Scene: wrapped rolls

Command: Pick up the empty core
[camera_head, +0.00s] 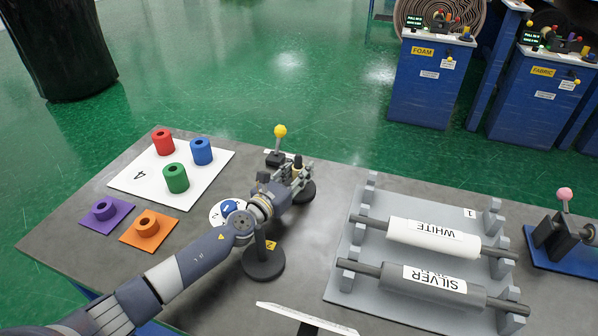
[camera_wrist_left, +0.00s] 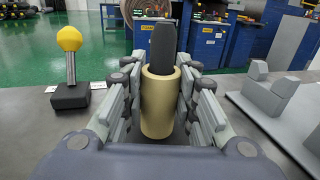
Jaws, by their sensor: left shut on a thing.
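The empty core is a plain tan tube (camera_wrist_left: 159,105) in the left wrist view. It stands upright around a dark post (camera_wrist_left: 163,45) whose rounded top sticks out above it. My left gripper (camera_wrist_left: 160,90) has its fingers on both sides of the core and is shut on it. In the head view my left gripper (camera_head: 292,174) is at the back middle of the table, and the core is mostly hidden by the fingers. The post's round black base (camera_head: 307,192) shows just beside the gripper. My right gripper is not in view.
A yellow-knobbed lever (camera_head: 280,131) stands just behind the gripper. A second round black stand (camera_head: 263,263) is beside my left forearm. A grey rack (camera_head: 345,285) holds a white roll (camera_head: 430,235) and a silver roll (camera_head: 430,285). Coloured spools stand on a white card (camera_head: 205,172) at left.

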